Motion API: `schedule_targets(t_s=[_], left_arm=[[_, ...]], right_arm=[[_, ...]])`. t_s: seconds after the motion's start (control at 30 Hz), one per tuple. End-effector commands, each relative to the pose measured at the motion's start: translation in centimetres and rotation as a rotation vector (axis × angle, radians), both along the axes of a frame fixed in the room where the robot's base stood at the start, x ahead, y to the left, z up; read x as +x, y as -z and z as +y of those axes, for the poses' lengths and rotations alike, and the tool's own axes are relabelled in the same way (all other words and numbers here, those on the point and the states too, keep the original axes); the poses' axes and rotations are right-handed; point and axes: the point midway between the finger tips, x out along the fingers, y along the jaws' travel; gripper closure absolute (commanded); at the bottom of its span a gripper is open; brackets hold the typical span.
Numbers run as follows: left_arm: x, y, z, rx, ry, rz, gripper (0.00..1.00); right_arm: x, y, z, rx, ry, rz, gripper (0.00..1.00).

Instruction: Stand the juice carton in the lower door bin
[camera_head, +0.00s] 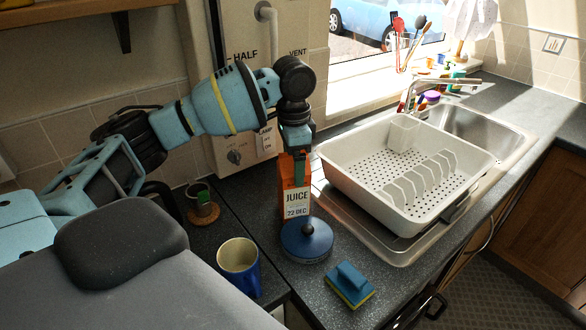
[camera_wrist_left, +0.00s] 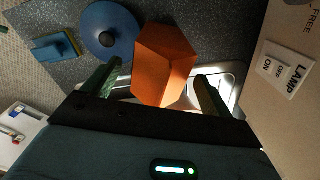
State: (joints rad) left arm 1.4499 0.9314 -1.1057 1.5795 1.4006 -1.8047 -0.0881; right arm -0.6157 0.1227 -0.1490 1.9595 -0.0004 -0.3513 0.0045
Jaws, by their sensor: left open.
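The juice carton (camera_head: 297,203) is orange with a white label reading "JUICE 22 DEC" and stands upright on the dark worktop. My left gripper (camera_head: 297,165) is at the carton's upper part, with a green finger in front of it. In the left wrist view the orange carton (camera_wrist_left: 165,60) lies between the two spread fingers of my left gripper (camera_wrist_left: 159,72), with a visible gap on each side. The gripper is open. I cannot make out the lower door bin in either view. My right gripper is not in view.
A blue round lidded pot (camera_head: 306,240) stands just in front of the carton. A blue mug (camera_head: 239,266), a sponge (camera_head: 351,284) and a small cup on a cork coaster (camera_head: 203,213) are nearby. A white dish rack (camera_head: 350,165) is to the right; a labelled panel (camera_head: 225,120) stands behind.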

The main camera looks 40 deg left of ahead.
Motion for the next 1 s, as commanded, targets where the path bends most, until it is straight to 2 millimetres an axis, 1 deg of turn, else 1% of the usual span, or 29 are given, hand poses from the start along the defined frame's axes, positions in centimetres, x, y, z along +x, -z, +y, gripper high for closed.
schedule_targets(t_s=[0.03, 0.2, 0.3, 0.43, 0.5, 0.63, 1.0], left_arm=[[0.1, -1.4, -0.1, -0.002, 0.000, -0.007, 0.15], [0.1, -4.8, 0.0, -0.001, 0.000, -0.007, 0.15], [0.1, -6.6, 0.0, -0.001, 0.001, -0.007, 0.15], [0.0, -8.4, 0.0, -0.001, 0.000, -0.004, 0.15], [0.0, -9.0, 0.0, -0.001, 0.001, -0.004, 0.15], [0.0, -9.5, 0.0, -0.001, 0.001, -0.002, 0.15], [0.0, -9.6, 0.0, -0.001, 0.001, -0.001, 0.15]], right_arm=[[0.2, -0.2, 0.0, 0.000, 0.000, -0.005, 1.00], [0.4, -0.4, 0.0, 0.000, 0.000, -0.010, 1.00], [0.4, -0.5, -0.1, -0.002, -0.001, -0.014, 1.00], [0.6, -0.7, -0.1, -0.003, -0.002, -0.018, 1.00], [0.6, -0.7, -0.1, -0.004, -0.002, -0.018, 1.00], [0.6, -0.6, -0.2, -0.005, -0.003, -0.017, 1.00], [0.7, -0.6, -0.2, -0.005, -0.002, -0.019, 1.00]])
